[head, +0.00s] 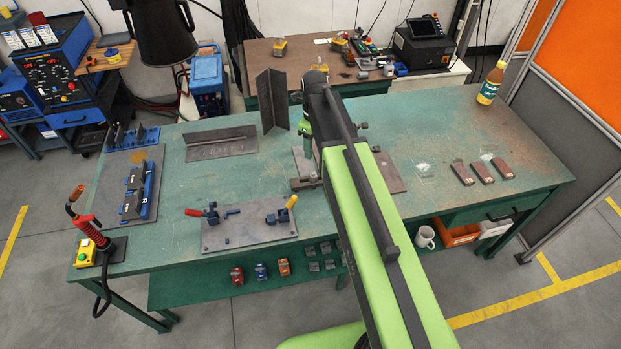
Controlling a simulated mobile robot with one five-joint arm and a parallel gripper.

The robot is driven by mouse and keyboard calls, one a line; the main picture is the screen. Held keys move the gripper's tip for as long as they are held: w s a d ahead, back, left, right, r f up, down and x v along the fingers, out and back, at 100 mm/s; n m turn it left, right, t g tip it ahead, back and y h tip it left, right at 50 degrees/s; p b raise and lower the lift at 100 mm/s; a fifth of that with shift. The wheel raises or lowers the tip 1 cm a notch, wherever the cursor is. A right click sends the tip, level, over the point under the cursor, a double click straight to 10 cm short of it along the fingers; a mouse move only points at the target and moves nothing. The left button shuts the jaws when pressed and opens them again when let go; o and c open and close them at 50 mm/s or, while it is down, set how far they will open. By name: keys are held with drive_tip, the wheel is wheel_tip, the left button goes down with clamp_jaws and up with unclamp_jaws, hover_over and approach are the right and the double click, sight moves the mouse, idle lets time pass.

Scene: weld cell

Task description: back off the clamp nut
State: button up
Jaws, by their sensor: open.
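My green and black arm reaches over the middle of the green workbench (430,125). My gripper (308,157) points down at the left part of a dark clamping plate (392,176). It is small in the view and partly hidden by my arm; nothing shows held in it. Dark clamp parts (309,177) are close below it, and I cannot tell whether they touch. Dark knob-like parts (374,148) show to the right of my arm. I cannot make out the clamp nut itself; it is hidden or too small.
Upright angle steel (272,100) stands just behind and left of my gripper. A plate with toggle clamps (250,233) lies front left. Blue fixtures (138,180) and a red torch (85,220) are farther left. Dark reddish blocks (482,172) and a bottle (491,84) are right.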

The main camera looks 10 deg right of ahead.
sight(313, 173)
wheel_tip(313, 173, down, 14)
drive_tip(key=b, duration=1.2)
drive_tip(key=shift+f+b, duration=0.1)
drive_tip(key=shift+b, duration=0.25)
drive_tip(key=shift+c, duration=0.2)
